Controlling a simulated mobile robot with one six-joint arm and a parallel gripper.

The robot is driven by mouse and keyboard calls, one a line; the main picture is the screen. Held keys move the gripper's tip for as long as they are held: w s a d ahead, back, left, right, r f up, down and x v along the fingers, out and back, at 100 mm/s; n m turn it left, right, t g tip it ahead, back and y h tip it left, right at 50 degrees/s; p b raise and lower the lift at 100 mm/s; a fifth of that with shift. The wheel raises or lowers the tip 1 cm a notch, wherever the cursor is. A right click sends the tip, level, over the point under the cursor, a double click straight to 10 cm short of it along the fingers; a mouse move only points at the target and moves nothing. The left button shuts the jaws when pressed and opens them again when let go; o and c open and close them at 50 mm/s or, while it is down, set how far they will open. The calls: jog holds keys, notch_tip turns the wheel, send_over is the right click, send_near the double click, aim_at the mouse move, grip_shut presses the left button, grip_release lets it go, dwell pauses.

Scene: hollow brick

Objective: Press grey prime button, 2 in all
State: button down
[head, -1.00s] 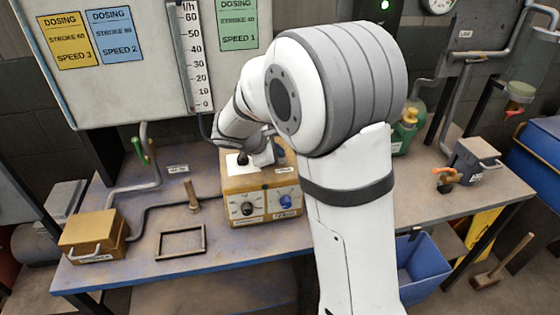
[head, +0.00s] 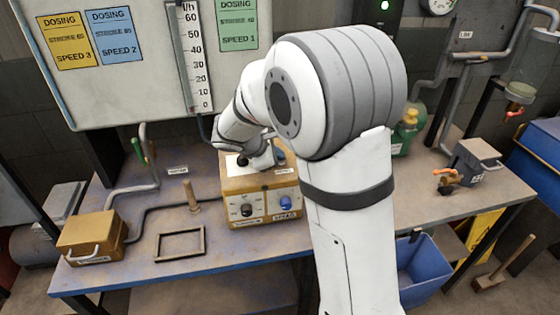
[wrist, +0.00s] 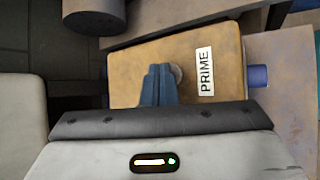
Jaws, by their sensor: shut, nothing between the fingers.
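The dosing pump is a tan box (head: 262,205) on the bench, with a black knob and a blue knob on its front. In the wrist view its top (wrist: 135,75) carries a white PRIME label (wrist: 204,72). The round grey prime button (wrist: 177,73) shows partly beside that label. My gripper (wrist: 160,72) has blue fingers, shut and empty, with their tips right at the button and covering part of it. I cannot tell whether they touch it. In the head view my wrist hangs over the box top and hides the button.
A small brass-coloured box (head: 92,238) with a handle stands at the bench's left. An empty dark frame (head: 181,244) and an upright peg (head: 191,196) lie between it and the pump. A green bottle (head: 404,133) stands behind my arm. A blue bin (head: 425,265) is below right.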

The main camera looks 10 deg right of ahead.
dwell(0.4)
jog(key=shift+r+p, duration=0.55)
jog(key=shift+r, duration=0.2)
jog(key=shift+r+p, duration=1.85)
jog(key=shift+r, duration=0.7)
